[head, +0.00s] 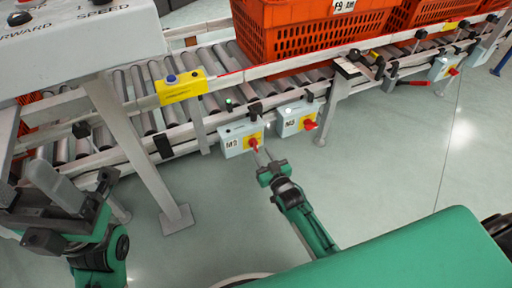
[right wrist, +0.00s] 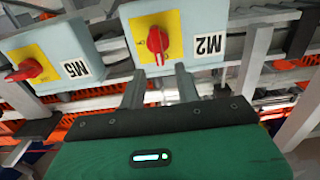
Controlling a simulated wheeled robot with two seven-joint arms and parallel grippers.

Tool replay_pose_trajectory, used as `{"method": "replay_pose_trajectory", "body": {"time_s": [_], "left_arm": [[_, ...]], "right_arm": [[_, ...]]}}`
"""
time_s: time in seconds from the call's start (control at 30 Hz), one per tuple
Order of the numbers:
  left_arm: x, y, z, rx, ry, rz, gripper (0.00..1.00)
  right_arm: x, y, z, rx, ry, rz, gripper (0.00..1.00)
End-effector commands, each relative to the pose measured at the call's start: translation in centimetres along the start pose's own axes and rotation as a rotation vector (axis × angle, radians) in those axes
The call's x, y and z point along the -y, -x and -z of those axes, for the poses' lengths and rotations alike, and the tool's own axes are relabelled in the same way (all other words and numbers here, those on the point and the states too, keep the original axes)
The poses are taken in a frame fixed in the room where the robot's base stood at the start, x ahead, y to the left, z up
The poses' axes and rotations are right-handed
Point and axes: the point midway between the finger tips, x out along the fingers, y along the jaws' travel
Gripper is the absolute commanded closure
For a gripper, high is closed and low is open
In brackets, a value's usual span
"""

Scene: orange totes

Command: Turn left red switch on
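The left switch box (head: 240,139) is pale blue with a yellow plate and a red rotary switch (head: 254,144). In the right wrist view, upside down, this box (right wrist: 200,20) is labelled M2, and its red handle (right wrist: 157,42) stands roughly upright. My right gripper (head: 262,157) is at the left switch. Its fingers (right wrist: 160,78) are apart, with the handle just beyond and between the tips; contact cannot be told. A second box (head: 292,120) with a red switch (head: 309,124) hangs to the right. My left gripper (head: 75,180) is open and empty at the left.
The boxes hang on the side of a roller conveyor (head: 135,95) carrying orange totes (head: 300,45). A yellow button panel (head: 182,88) sits on its rail. A grey control box (head: 75,35) on a post (head: 130,150) stands at the left. The floor in front is clear.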

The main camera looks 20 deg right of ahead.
Motion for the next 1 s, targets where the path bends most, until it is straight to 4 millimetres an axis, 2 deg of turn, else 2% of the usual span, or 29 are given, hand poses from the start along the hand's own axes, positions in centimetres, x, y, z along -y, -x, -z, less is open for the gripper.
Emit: {"method": "replay_pose_trajectory", "body": {"time_s": [0.1, 0.3, 0.5, 0.77, 0.93, 1.0], "left_arm": [[-0.1, 0.2, 0.2, -0.022, 0.001, -0.005, 0.35], [-0.4, -0.1, 0.2, -0.043, 0.011, -0.01, 0.35], [-0.7, -0.6, 0.1, -0.056, 0.022, -0.015, 0.35], [-0.7, -0.7, 0.1, -0.058, 0.021, -0.011, 0.35], [-0.6, -0.6, -0.1, -0.053, 0.021, -0.009, 0.35], [-0.6, -0.6, -0.1, -0.051, 0.021, -0.008, 0.35]], "right_arm": [[0.0, -2.3, -0.2, -0.003, -0.001, 0.0, 0.67], [0.1, -4.8, -0.2, -0.001, -0.001, 0.0, 0.67], [0.1, -5.8, 0.0, 0.0, -0.001, 0.001, 0.67], [0.1, -5.8, 0.0, 0.001, 0.0, 0.0, 0.67], [0.1, -5.8, -0.1, 0.002, 0.0, 0.0, 1.0], [0.0, -5.8, -0.1, 0.003, 0.0, 0.0, 1.0]]}}
